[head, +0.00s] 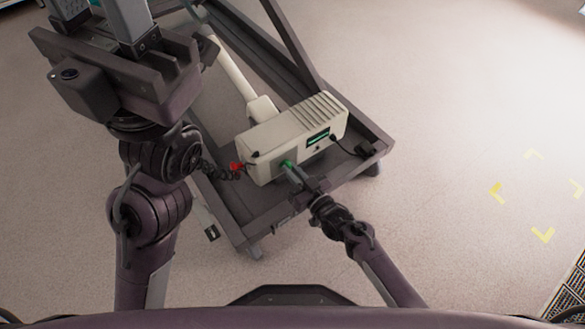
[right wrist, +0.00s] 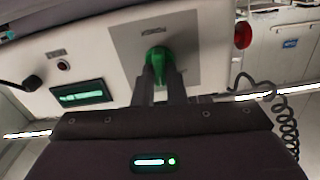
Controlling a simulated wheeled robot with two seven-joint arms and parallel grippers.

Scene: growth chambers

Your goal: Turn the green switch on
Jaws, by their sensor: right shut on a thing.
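The green switch (right wrist: 157,57) is a round green knob on a grey label plate on the side of a cream-coloured device (head: 262,164). My right gripper (right wrist: 160,75) is shut on the green switch, with one finger on each side of it. In the head view the switch (head: 287,163) shows only as a small green spot at the tip of my right gripper (head: 291,169). The lettering on the plate is too blurred to read. My left gripper (head: 99,14) is at the top left, close to the camera, with its fingers apart and nothing seen between them.
The device lies on a dark cart (head: 262,228) and has a lit green display (head: 318,136). The floor to the right is clear, with yellow corner marks (head: 541,235).

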